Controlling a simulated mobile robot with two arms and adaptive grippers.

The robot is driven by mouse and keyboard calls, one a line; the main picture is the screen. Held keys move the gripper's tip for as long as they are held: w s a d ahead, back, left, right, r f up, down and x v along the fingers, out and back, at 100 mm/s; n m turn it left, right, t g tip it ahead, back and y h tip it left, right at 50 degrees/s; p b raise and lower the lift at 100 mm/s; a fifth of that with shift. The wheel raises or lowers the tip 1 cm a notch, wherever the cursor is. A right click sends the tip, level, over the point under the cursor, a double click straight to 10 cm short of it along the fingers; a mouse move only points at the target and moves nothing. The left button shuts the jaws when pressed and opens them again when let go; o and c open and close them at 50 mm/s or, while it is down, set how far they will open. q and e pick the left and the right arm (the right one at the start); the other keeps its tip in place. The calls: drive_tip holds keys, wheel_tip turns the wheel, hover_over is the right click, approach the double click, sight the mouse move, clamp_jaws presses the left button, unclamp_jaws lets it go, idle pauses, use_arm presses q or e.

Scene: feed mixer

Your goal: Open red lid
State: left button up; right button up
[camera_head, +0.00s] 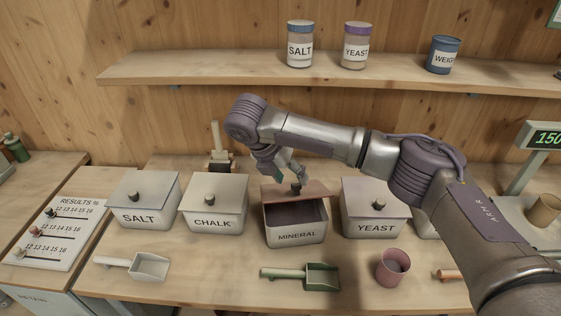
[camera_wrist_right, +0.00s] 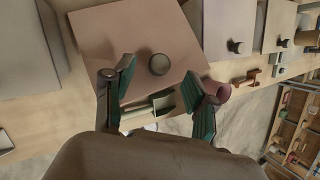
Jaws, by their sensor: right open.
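The red-brown lid (camera_head: 312,190) sits on the MINERAL bin (camera_head: 297,235), with its dark knob (camera_head: 296,189) near the middle. The lid is set back or tilted, and the bin's dark inside shows along the front. My right gripper (camera_head: 293,176) is just above the knob, pointing down. In the right wrist view the lid (camera_wrist_right: 110,40) fills the upper left, and the knob (camera_wrist_right: 159,64) shows between the open fingers of my right gripper (camera_wrist_right: 160,80). No finger clearly touches the knob. My left gripper is out of view.
Lidded bins stand on both sides: CHALK (camera_head: 212,220) and SALT (camera_head: 143,218) left, YEAST (camera_head: 376,227) right. In front lie a green scoop (camera_head: 321,276), a white scoop (camera_head: 150,267) and a reddish cup (camera_head: 393,267). A shelf (camera_head: 230,68) with jars runs above.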

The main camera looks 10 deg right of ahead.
sight(295, 184)
drive_tip(key=shift+x, duration=1.8)
